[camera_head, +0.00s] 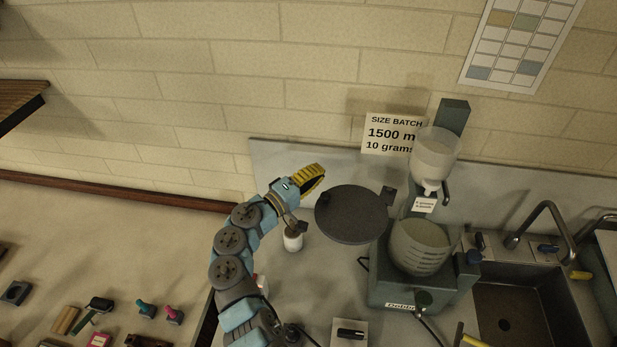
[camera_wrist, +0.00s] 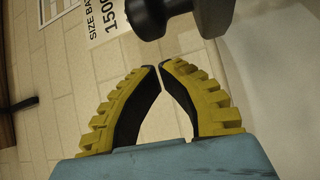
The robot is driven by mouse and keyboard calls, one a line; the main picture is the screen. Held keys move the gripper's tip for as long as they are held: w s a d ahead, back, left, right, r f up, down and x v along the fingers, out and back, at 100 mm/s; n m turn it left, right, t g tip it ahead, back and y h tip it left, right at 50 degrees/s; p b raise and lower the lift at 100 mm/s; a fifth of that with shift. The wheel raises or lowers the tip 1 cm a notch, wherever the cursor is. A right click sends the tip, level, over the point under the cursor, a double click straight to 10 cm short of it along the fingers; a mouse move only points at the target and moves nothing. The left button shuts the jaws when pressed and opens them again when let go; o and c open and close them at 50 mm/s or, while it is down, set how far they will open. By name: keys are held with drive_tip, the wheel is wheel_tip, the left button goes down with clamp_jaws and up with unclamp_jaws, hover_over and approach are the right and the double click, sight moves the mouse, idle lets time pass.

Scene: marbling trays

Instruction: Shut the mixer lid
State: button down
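The mixer (camera_head: 388,284) stands on the counter with its bowl (camera_head: 420,250) uncovered. Its round dark grey lid (camera_head: 352,222) is swung out to the left of the bowl, with a dark hinge block at its right edge. A small dark knob (camera_head: 325,198) sits on the lid's left side. My gripper (camera_head: 321,172) is just up and left of the lid, near the knob. In the wrist view my gripper (camera_wrist: 161,66) has its yellow-backed fingers together at the tips, with nothing between them. A dark knob (camera_wrist: 151,15) shows just beyond the tips, apart from them.
A clear hopper (camera_head: 435,155) hangs above the bowl. A white bottle (camera_head: 292,242) stands below my gripper. A sink (camera_head: 512,312) with a tap is at the right. A sign (camera_head: 390,133) is on the wall behind. Small tools lie on the left table.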

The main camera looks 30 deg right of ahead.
drive_tip(key=s, duration=0.1)
drive_tip(key=s+a+p, duration=0.1)
drive_tip(key=s+p, duration=0.1)
drive_tip(key=shift+s+a+f, duration=0.2)
drive_tip(key=shift+a+f, duration=0.1)
drive_tip(key=shift+f, duration=0.05)
drive_tip(key=shift+s+a, duration=0.1)
drive_tip(key=shift+a, duration=0.05)
idle(0.7)
